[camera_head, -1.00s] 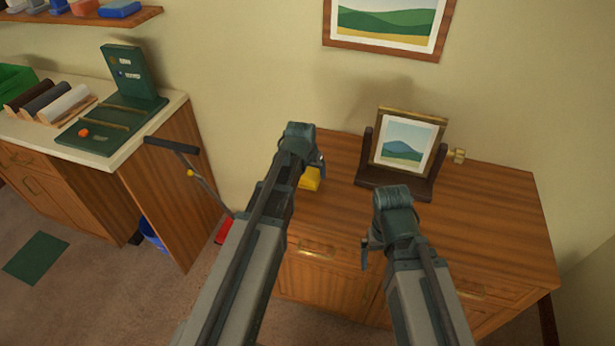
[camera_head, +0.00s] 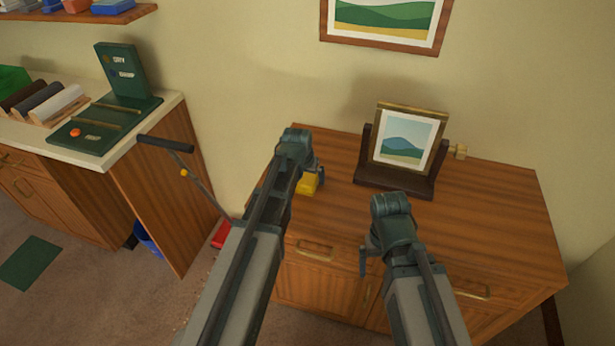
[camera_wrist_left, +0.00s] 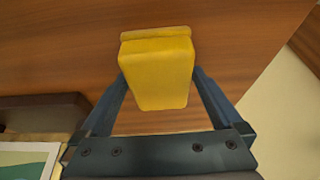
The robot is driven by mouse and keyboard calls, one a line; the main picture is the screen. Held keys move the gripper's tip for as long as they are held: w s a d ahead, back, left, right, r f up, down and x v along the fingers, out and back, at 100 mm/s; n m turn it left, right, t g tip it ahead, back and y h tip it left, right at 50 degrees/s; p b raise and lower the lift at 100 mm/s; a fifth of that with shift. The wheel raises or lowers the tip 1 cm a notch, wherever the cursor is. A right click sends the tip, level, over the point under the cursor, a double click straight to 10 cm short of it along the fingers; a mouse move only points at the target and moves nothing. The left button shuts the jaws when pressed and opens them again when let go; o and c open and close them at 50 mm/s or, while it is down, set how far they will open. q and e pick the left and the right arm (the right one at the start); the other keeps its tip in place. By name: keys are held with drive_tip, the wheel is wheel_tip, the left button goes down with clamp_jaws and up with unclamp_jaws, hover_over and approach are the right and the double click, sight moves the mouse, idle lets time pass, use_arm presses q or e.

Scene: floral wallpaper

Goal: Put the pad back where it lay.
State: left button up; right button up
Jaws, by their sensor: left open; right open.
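A yellow block (camera_head: 307,185), apparently the pad, is at the left part of the wooden cabinet top (camera_head: 480,215). My left gripper (camera_head: 316,174) is over it, with the arm hiding part of it. In the left wrist view the yellow pad (camera_wrist_left: 158,75) lies between the two spread fingers of my left gripper (camera_wrist_left: 158,76), with a wider flat rim at its far end. I cannot tell whether the fingers touch it. My right gripper (camera_head: 366,262) is open and empty, near the front edge of the cabinet.
A framed picture (camera_head: 403,140) in a dark stand (camera_head: 390,182) stands at the cabinet's back. The cabinet top is bare to its right. On the left are a counter with a green board (camera_head: 110,120), a dark handle (camera_head: 165,143), a red item (camera_head: 221,236) and a green floor mat (camera_head: 30,262).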

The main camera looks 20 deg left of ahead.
use_arm(q)
drive_tip(key=shift+r, duration=0.1)
drive_tip(key=p+v, duration=1.1)
drive_tip(key=v, duration=0.1)
drive_tip(key=b+x, duration=1.1)
drive_tip(key=x, duration=0.1)
idle(0.4)
